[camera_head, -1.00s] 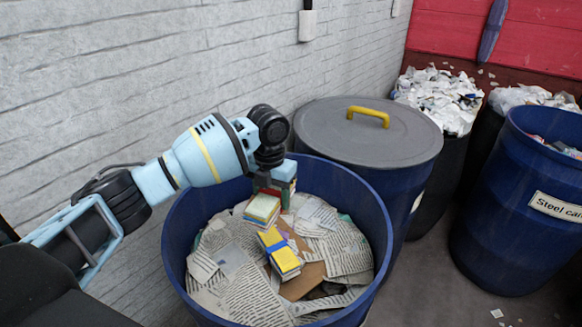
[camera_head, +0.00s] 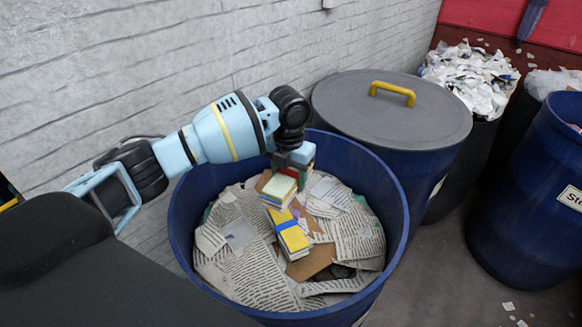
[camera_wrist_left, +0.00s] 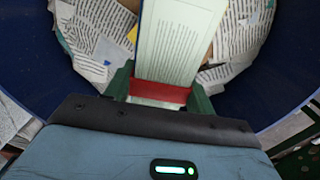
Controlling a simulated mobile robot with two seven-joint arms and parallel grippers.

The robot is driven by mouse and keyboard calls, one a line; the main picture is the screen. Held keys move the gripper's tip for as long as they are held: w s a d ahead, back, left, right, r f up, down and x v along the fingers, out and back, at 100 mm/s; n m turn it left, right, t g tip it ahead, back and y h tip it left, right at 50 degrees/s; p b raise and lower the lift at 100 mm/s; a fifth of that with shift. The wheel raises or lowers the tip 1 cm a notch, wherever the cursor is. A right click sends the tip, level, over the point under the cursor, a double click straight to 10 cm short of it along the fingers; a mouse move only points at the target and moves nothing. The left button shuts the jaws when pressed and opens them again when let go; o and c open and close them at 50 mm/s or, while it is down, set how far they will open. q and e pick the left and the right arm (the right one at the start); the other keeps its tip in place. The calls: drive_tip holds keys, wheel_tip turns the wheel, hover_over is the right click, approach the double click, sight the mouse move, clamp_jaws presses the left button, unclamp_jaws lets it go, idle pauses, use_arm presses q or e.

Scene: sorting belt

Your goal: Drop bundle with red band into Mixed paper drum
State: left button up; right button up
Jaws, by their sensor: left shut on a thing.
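The bundle with the red band (camera_head: 280,188) is a stack of pale paper or cards. My left gripper (camera_head: 291,164) is shut on it and holds it over the open blue drum (camera_head: 350,160). In the left wrist view the bundle (camera_wrist_left: 178,40) stands out between the green fingers, with its red band near the fingers. The drum holds newspaper and brown cardboard, and no label shows on it. I cannot tell exactly how high the bundle is above the paper. My right gripper is not in view.
A yellow bundle with a blue band (camera_head: 292,237) lies on the newspaper in the drum. A blue drum with a grey lid (camera_head: 390,120) stands right behind it. Farther right are a drum of white paper scraps (camera_head: 470,78) and a blue labelled drum (camera_head: 520,220). A white brick wall (camera_head: 150,60) is behind.

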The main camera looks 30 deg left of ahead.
sight(289, 173)
use_arm(q)
wheel_tip(289, 173, down, 2)
drive_tip(key=shift+f+b, duration=0.2)
drive_tip(key=shift+b, duration=0.1)
drive_tip(key=shift+r, duration=0.1)
drive_tip(key=o, duration=1.2)
drive_tip(key=shift+r, duration=3.9)
